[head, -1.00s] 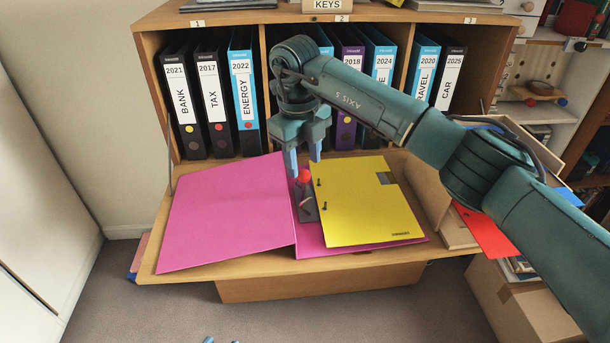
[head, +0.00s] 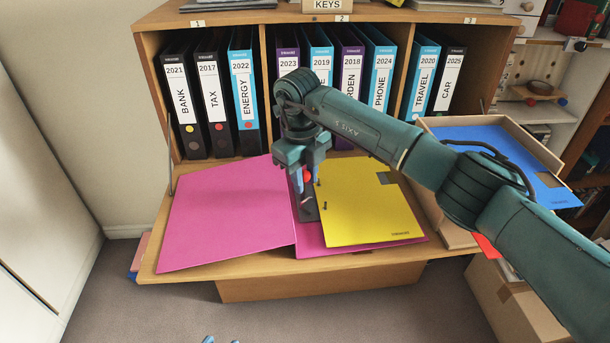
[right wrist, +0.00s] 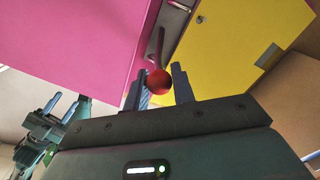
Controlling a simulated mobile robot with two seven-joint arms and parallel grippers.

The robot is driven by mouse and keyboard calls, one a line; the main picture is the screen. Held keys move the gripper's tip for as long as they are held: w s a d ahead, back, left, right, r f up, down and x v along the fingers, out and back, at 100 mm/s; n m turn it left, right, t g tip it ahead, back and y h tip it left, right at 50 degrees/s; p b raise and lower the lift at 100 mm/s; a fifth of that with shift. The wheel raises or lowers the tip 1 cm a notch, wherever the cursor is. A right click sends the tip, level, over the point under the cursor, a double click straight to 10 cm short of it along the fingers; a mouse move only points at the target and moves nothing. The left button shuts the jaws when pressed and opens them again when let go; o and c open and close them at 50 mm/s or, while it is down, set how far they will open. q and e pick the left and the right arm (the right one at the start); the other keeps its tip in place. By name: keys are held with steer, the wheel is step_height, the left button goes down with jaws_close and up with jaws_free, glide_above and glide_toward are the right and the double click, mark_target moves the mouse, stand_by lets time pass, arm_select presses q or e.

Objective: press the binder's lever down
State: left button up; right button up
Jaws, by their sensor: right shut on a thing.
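A pink binder (head: 225,215) lies open on the fold-down desk board, with yellow sheets (head: 372,215) on its right half. Its dark metal mechanism (head: 309,209) lies between the pink cover and the yellow sheets. The lever ends in a red knob (head: 307,177), also in the right wrist view (right wrist: 158,82), where the lever rod (right wrist: 157,45) shows behind it. My right gripper (head: 307,182) points down over the mechanism and is shut on the lever's knob, one finger on each side. My left gripper (right wrist: 61,108) is open and empty, away from the binder; its fingertips show at the head view's bottom edge.
A row of upright binders (head: 245,90) stands in the shelf behind the board. A wooden tray (head: 520,140) with a blue folder (head: 520,160) is at the right, partly behind my arm. The floor in front is clear.

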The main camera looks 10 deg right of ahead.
jaws_close()
